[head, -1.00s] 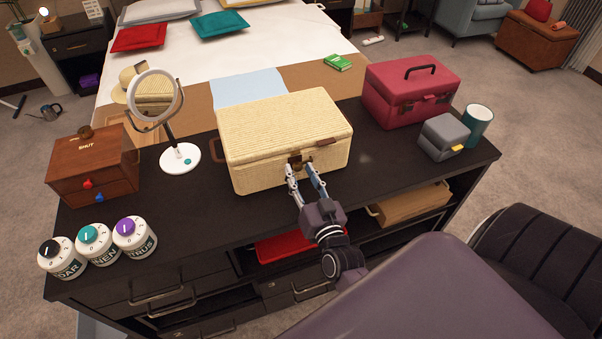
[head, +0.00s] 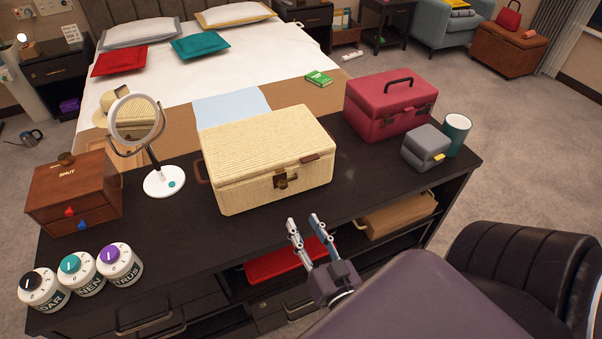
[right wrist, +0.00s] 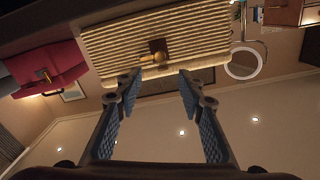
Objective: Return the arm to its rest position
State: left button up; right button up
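My right gripper (head: 306,228) is open and empty in the head view. It is in front of the dark cabinet's front edge, apart from the woven cream case (head: 262,150). The case stands closed on the cabinet top, with a brass clasp (head: 281,181) on its front. In the right wrist view, the two fingers (right wrist: 157,88) are spread with nothing between them. The case (right wrist: 150,40) and its clasp show beyond the fingertips. My left gripper is not in view.
The cabinet top (head: 180,228) also holds a round mirror (head: 163,182), a wooden box (head: 75,195), several dial canisters (head: 82,272), a red case (head: 390,105), a grey box (head: 425,148) and a teal cup (head: 456,135). A black chair (head: 520,265) stands at right.

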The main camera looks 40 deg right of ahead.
dwell(0.5)
jog(key=s+a+f+n+g+y, duration=0.1)
jog(key=s+a+f+g+y, duration=0.15)
jog(key=f, duration=0.75)
jog(key=s+a+f+n+g+y, duration=0.15)
jog(key=a+f, duration=0.25)
jog(key=f, duration=0.6)
jog(key=s+a+f+n+g+y, duration=0.1)
jog(key=s+a+f+n+g, duration=0.15)
jog(key=f, duration=0.75)
jog(key=s+d+f+n+g, duration=0.1)
jog(key=s+d+f+g, duration=0.1)
jog(key=s+f+g, duration=0.3)
jog(key=s+d+f+n+g, duration=0.2)
jog(key=s+f+g, duration=0.3)
jog(key=s+f, duration=0.9)
jog(key=s, duration=0.6)
jog(key=shift+h, duration=0.3)
jog(key=shift+o, duration=0.4)
